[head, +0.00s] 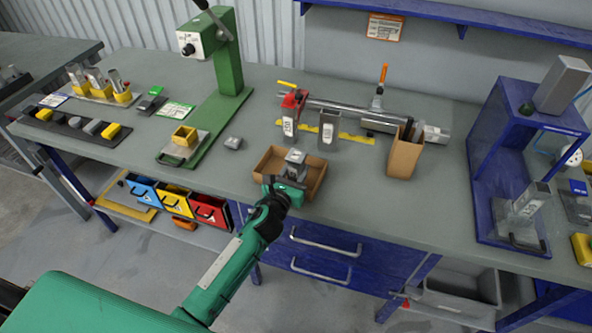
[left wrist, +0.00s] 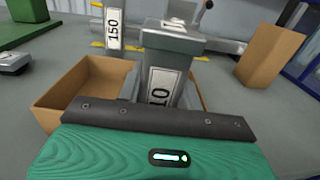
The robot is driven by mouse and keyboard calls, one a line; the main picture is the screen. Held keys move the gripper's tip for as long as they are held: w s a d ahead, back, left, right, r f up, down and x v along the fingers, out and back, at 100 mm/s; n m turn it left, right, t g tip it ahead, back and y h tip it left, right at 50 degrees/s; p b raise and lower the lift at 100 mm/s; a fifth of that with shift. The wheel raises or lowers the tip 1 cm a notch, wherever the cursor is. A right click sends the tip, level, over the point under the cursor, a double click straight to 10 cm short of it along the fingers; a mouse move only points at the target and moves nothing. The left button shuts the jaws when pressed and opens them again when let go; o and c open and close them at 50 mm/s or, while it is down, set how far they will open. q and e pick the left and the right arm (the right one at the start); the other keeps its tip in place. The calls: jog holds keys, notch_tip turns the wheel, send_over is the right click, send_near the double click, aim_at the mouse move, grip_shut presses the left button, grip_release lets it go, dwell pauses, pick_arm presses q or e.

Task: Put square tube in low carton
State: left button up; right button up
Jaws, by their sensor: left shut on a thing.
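The square tube (head: 294,160) is a grey metal piece with a white label, partly legible as "10" in the left wrist view (left wrist: 162,70). The low carton (head: 318,178) is an open brown box near the table's front edge; its left part shows in the left wrist view (left wrist: 75,88). My left gripper (head: 283,188) is at the carton's front side, shut on the square tube. The tube stands roughly upright within the carton's outline. Its lower end is hidden, so I cannot tell whether it touches the carton floor. My right gripper is not in view.
A tall brown carton (head: 403,157) stands to the right. Behind are a tube labelled 150 (head: 289,124), another grey block (head: 328,128) and a long metal bar (head: 345,108). A green press (head: 231,60) stands left, a blue frame (head: 488,150) right.

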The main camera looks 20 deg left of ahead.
pick_arm(q)
jog(key=shift+f, duration=0.15)
jog(key=o, duration=1)
jog(key=shift+o, duration=0.2)
jog(key=shift+r, duration=0.25)
jog(key=s+a+b, duration=0.1)
jog(key=s+b, duration=0.1)
jog(key=s, duration=1)
jog(key=shift+a, duration=0.25)
